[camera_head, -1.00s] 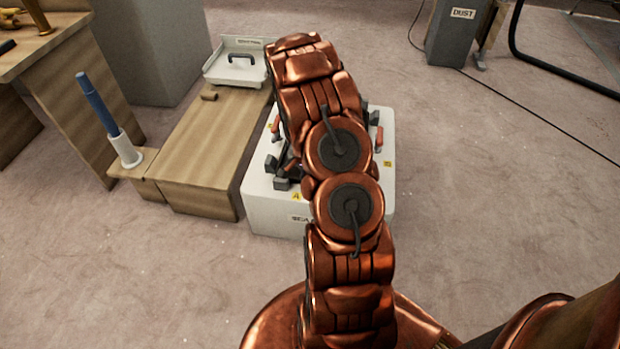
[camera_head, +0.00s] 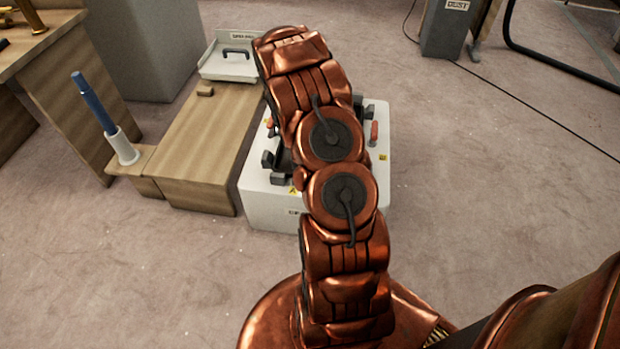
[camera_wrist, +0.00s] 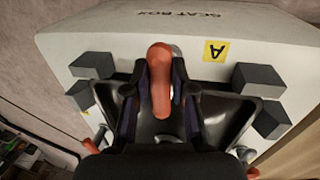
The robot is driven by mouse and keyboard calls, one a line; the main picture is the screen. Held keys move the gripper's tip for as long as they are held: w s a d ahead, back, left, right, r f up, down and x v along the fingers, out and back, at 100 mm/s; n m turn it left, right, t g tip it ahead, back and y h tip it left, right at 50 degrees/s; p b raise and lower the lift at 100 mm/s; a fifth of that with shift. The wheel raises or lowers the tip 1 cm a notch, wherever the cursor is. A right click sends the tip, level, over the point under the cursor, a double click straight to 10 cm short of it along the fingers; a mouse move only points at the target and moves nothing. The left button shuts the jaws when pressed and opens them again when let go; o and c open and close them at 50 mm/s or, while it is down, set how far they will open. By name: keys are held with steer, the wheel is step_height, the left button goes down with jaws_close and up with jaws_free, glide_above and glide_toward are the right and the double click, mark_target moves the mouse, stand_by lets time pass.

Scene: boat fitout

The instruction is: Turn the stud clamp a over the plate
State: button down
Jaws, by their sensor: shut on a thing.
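Stud clamp a, with an orange-red handle (camera_wrist: 160,85), stands by the yellow A label (camera_wrist: 215,50) on the white seat box. My gripper (camera_wrist: 160,72) has its two dark fingers on either side of this handle and is shut on it. The handle points toward the box edge beside the label. A small silver part shows just behind its tip. The black plate (camera_wrist: 225,115) lies beneath, between dark grey blocks; my gripper hides its middle. In the head view my arm covers my gripper and most of the plate.
The seat box (camera_head: 265,208) stands on open carpet. More orange handles show, one at its right side (camera_head: 374,132). A wooden bench (camera_head: 205,150) with a white tray (camera_head: 228,60) and a blue rod in a white holder (camera_head: 97,105) stands left.

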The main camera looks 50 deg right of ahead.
steer(key=shift+w+d+r, duration=0.1)
steer(key=shift+w, duration=0.05)
steer(key=c, duration=1)
jaws_free()
steer(key=r, duration=0.4)
steer(key=w+a+r, duration=0.1)
steer(key=r, duration=0.6)
steer(key=shift+w+a+r, duration=0.25)
steer(key=shift+w+r, duration=0.1)
steer(key=shift+w, duration=0.05)
